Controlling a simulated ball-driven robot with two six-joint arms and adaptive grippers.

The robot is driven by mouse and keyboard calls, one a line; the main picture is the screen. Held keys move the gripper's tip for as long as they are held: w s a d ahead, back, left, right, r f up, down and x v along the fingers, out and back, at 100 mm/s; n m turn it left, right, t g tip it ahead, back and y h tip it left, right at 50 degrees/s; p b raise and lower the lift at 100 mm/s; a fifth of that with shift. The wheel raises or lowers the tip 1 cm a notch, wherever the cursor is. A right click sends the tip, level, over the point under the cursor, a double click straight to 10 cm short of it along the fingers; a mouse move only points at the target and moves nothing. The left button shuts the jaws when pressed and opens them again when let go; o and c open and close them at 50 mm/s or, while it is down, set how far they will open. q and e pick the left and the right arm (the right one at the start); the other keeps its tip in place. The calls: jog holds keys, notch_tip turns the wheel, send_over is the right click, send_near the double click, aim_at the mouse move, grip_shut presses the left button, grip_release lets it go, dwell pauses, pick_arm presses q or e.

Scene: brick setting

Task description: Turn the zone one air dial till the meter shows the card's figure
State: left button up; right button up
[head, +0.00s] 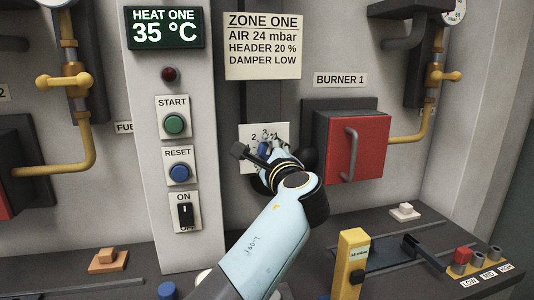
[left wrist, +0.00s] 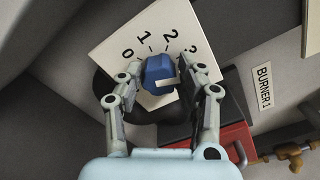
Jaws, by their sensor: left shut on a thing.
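The card (head: 263,46) on the wall reads ZONE ONE, AIR 24 mbar, HEADER 20 %, DAMPER LOW. Below it is a white dial plate (head: 280,132), mostly behind my gripper. In the left wrist view the plate (left wrist: 118,45) shows 0, 1, 2 and 3 around a blue knob (left wrist: 157,70). My left gripper (left wrist: 160,84) is shut on this knob, one finger on each side; it also shows in the head view (head: 264,155). I cannot tell the knob's exact setting. A yellow upright unit (head: 352,262) bears a small display in mbar; its figure is too small to read surely. My right gripper is out of view.
A red burner box (head: 357,145) with a handle stands right of the dial. The left panel carries a green START button (head: 174,124), a blue RESET button (head: 179,172) and a black switch (head: 185,212).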

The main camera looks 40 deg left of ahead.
pick_arm(q)
jog(key=shift+f, duration=0.1)
jog(key=shift+b, duration=0.3)
jog(key=n+b, duration=0.4)
jog(key=shift+f, duration=0.25)
jog(key=shift+n+b, duration=1.35)
jog(key=shift+n, duration=0.25)
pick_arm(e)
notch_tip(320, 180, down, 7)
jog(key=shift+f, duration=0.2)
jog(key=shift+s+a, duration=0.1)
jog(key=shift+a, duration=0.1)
